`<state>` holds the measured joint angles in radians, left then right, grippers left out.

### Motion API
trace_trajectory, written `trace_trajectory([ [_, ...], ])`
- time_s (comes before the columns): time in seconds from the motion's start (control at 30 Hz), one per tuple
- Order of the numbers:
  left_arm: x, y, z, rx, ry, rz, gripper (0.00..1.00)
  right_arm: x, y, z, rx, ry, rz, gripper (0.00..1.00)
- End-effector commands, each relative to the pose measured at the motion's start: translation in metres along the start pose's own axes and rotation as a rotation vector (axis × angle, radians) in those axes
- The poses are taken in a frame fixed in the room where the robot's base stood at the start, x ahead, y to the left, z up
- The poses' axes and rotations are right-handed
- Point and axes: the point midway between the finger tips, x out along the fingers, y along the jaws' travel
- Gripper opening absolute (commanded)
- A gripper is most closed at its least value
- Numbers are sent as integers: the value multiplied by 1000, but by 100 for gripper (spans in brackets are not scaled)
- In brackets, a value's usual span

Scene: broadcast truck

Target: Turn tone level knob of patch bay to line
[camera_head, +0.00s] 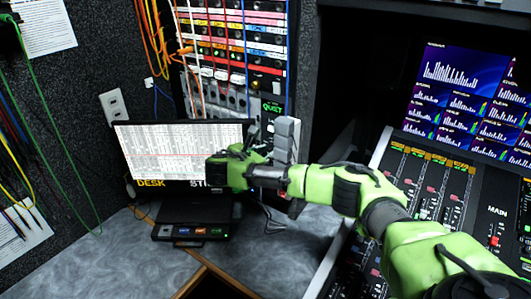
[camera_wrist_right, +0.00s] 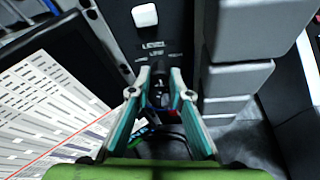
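The patch bay (camera_head: 216,98) stands at the back in the head view, with rows of jacks and plugged cables. In the right wrist view its dark panel (camera_wrist_right: 185,18) carries a "LEVEL" label with small markings below it. The small dark level knob (camera_wrist_right: 159,88) lies just below these, between my right fingertips. My right gripper (camera_wrist_right: 160,76) has its teal fingers tilted inward on either side of the knob, with a narrow gap; whether they touch it is unclear. In the head view my right gripper (camera_head: 252,136) reaches the panel, and the knob is hidden. My left gripper is out of view.
Grey block-like parts (camera_wrist_right: 235,75) stand close to the right of my fingers. A lit screen (camera_head: 165,150) is on the left, with a small black box (camera_head: 190,230) on the desk below. A mixing console (camera_head: 430,190) fills the right. Cables hang at left.

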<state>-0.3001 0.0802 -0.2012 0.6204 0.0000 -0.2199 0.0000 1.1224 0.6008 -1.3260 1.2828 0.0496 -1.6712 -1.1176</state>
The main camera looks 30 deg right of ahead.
Motion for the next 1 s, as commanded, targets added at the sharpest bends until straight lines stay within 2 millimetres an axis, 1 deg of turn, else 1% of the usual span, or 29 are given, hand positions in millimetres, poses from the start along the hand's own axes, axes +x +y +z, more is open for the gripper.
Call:
trace_trajectory([
  [0.27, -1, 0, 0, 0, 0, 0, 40, 0, -1, 0, 8, 0, 2, 0],
  [0.47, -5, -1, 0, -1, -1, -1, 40, 0, -1, 0, 66, 2, 27, 0],
  [0.73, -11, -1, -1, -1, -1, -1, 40, 0, -4, -2, 245, 3, 99, 0],
  [1.0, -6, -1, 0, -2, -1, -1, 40, 1, -6, -4, 457, 2, 187, 0],
])
